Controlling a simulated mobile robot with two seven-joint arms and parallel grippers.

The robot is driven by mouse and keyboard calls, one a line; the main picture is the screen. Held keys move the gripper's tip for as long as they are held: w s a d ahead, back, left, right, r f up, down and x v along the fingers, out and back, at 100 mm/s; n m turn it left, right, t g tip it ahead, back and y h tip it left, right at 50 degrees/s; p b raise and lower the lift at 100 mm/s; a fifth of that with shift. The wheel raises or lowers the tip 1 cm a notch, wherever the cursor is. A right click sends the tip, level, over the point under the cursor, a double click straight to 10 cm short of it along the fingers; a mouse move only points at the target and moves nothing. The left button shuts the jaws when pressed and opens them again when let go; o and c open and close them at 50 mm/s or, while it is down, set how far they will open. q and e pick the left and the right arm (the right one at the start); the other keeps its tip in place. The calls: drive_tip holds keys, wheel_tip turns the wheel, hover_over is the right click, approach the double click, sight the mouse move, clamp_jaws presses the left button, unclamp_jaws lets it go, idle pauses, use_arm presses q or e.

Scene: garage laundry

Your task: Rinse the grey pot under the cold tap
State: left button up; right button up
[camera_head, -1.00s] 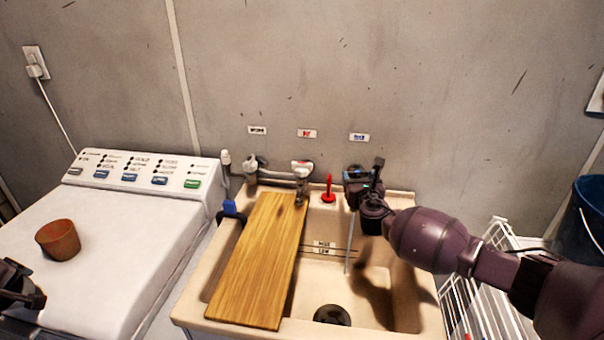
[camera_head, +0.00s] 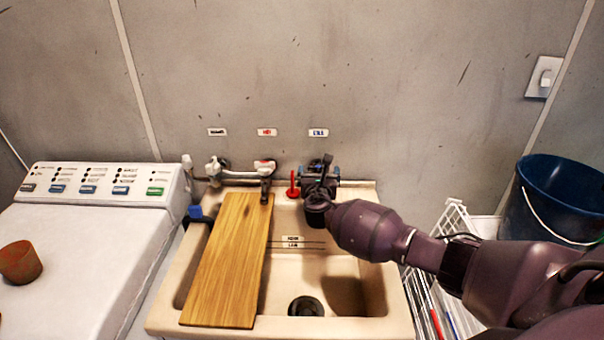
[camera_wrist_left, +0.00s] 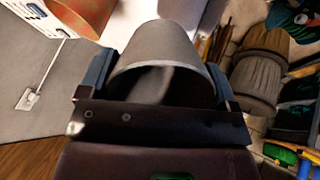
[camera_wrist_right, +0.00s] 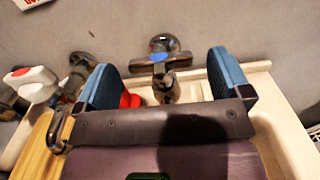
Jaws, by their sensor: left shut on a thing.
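The grey pot (camera_wrist_left: 165,55) is between the fingers of my left gripper (camera_wrist_left: 158,85) in the left wrist view, its open mouth facing the camera. That gripper is shut on the pot and lies outside the head view. The cold tap (camera_wrist_right: 162,75), with a blue cap, stands at the wall under the blue label (camera_head: 318,132). My right gripper (camera_head: 319,178) is at this tap and hides much of it in the head view. In the right wrist view its fingers are wide apart on either side of the tap. No water stream shows now.
A wooden board (camera_head: 228,265) covers the left part of the sink (camera_head: 378,325); the basin's right part is clear. A terracotta pot (camera_head: 20,262) stands on the white washer (camera_head: 70,270). A white rack (camera_head: 425,290) and blue bucket (camera_head: 555,205) are at right.

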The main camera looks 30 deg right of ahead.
drive_tip(key=shift+s+a, duration=0.1)
drive_tip(key=v, duration=1.1)
drive_tip(key=shift+s+a, duration=0.2)
drive_tip(key=shift+s, duration=0.15)
